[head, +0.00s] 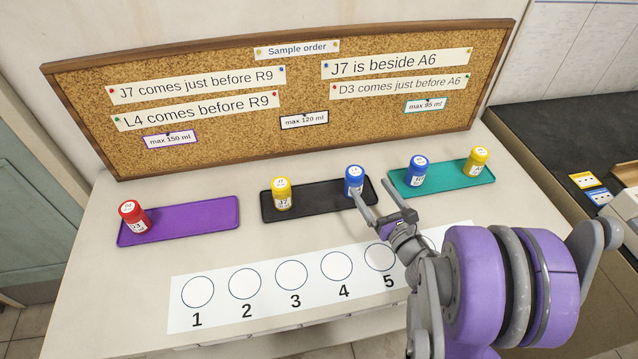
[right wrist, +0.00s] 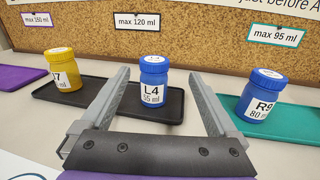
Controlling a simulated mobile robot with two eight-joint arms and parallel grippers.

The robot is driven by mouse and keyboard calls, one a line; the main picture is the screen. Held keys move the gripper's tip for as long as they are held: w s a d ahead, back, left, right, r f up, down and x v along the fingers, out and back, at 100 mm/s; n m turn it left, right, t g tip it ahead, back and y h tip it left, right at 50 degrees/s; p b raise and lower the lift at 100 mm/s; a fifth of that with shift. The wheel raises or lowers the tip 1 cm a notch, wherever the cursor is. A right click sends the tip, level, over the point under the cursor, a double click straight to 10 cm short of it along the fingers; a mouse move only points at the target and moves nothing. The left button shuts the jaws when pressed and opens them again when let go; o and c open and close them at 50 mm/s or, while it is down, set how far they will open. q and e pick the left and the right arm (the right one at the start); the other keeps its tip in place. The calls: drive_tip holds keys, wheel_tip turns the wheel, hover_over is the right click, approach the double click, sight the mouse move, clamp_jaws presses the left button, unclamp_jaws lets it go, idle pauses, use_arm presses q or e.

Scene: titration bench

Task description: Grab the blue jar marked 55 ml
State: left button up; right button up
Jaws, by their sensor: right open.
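The blue jar L4 marked 55 ml (head: 354,179) stands upright at the right end of the black tray (head: 318,200). In the right wrist view the same jar (right wrist: 153,80) shows its label between the two fingers, beyond them. My right gripper (head: 383,207) is open and empty, just in front of the jar; whether a finger touches it I cannot tell. A second blue jar, R9 marked 80 ml (right wrist: 262,94), stands on the teal tray (head: 450,184); it also shows in the head view (head: 418,171). My left gripper is in neither view.
A yellow jar J7 (head: 281,194) shares the black tray. Another yellow jar (head: 476,160) stands on the teal tray. A red jar (head: 133,217) stands on the purple tray (head: 200,218). A white strip with numbered circles (head: 260,303) lies in front. A corkboard (head: 230,140) stands behind.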

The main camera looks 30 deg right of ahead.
sight(360, 179)
drive_tip(key=shift+w+a+f+n+y, duration=0.2)
drive_tip(key=shift+w+n+y, duration=0.1)
drive_tip(key=shift+n, duration=0.1)
drive_tip(key=shift+w, duration=0.3)
drive_tip(key=w, duration=0.3)
drive_tip(key=shift+w+d+r, duration=0.1)
drive_tip(key=shift+w+d, duration=0.1)
drive_tip(key=shift+w, duration=0.1)
drive_tip(key=w, duration=0.4)
drive_tip(key=w+p, duration=0.1)
drive_tip(key=w, duration=0.1)
drive_tip(key=shift+d+f, duration=0.15)
drive_tip(key=shift+f, duration=0.1)
drive_tip(key=c, duration=1.5)
